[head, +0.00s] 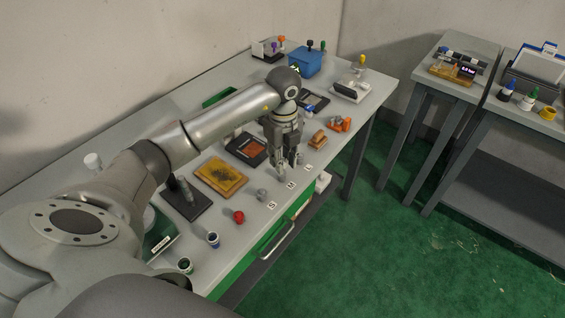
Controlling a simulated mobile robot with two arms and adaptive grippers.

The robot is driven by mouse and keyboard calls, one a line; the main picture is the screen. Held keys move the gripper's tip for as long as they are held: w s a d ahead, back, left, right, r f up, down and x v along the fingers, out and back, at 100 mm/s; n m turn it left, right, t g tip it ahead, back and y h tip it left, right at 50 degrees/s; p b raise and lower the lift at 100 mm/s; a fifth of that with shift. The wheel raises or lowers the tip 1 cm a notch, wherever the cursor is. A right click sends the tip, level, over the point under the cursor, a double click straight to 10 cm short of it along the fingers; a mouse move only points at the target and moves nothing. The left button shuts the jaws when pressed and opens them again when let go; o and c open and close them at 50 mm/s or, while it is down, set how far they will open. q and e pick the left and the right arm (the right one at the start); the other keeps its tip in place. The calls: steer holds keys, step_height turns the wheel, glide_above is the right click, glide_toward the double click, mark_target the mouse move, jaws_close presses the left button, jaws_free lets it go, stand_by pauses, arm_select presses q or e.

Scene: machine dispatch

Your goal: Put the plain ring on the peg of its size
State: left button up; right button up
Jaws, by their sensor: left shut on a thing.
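My left gripper (291,168) reaches down over the front part of the long grey table. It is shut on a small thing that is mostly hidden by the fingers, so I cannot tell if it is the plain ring. Its tips are just behind small white letter labels along the table edge: one (272,205) at the left, one (291,185) in the middle and one (308,167) at the right. A short grey cylinder (262,194) stands behind the left label. Pegs at the other two labels are hidden or too small to make out. My right gripper is not in view.
A yellow pad tray (221,177), a dark tray with an orange inset (247,148), a red knob (239,216) and small jars (213,239) lie left of the gripper. Orange and brown pieces (318,140) lie to its right. A blue box (305,62) stands farther back.

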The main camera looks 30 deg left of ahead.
arm_select(q)
steer(key=shift+w+a+f, duration=0.25)
steer(key=shift+w+f, duration=0.05)
steer(key=shift+f, duration=0.15)
step_height(320, 180, down, 2)
steer(key=shift+f+p, duration=0.1)
steer(key=shift+p, duration=0.9)
steer(key=shift+f, duration=0.55)
steer(key=shift+f, duration=0.1)
steer(key=o, duration=1)
